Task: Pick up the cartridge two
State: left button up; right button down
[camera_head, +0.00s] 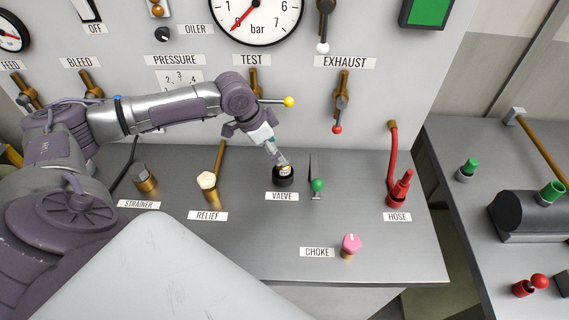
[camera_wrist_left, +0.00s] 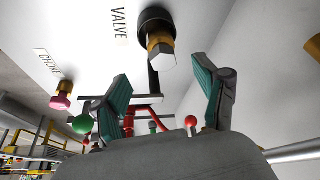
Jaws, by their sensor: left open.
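No part in view is marked "cartridge two". A brass and white hex-ended piece stands in a black collar (camera_head: 283,180) beside the VALVE label on the grey bench; I cannot tell if it is the cartridge. My left gripper (camera_head: 275,152) is just above this piece, tilted, and partly covers it. In the left wrist view the hex piece (camera_wrist_left: 160,50) is ahead of and roughly between the fingertips of the open gripper (camera_wrist_left: 167,82). The fingers have teal pads. Nothing is held, and I cannot tell whether a finger touches the piece. My right gripper is not in view.
A green-knobbed lever (camera_head: 317,186) stands close right of the collar. The RELIEF fitting (camera_head: 207,182) is left, the pink CHOKE knob (camera_head: 350,243) front right, the red HOSE fitting (camera_head: 400,188) far right. A yellow-knobbed TEST lever (camera_head: 287,102) projects near my wrist.

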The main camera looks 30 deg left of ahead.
aim_at(287, 163)
pick_arm(q)
jog(key=x, duration=0.2)
jog(key=shift+w+d+f, duration=0.1)
jog(key=shift+w+f, duration=0.1)
jog(key=shift+f, duration=0.15)
jog(key=shift+p+x, duration=0.7)
jog(key=shift+x, duration=0.35)
jog(key=p+x, duration=0.1)
jog(key=x, duration=0.2)
jog(key=shift+w+f, duration=0.1)
jog(key=shift+w, duration=0.1)
jog(key=shift+w+f, duration=0.15)
jog(key=shift+f, duration=0.15)
jog(key=c, duration=0.7)
grip_shut()
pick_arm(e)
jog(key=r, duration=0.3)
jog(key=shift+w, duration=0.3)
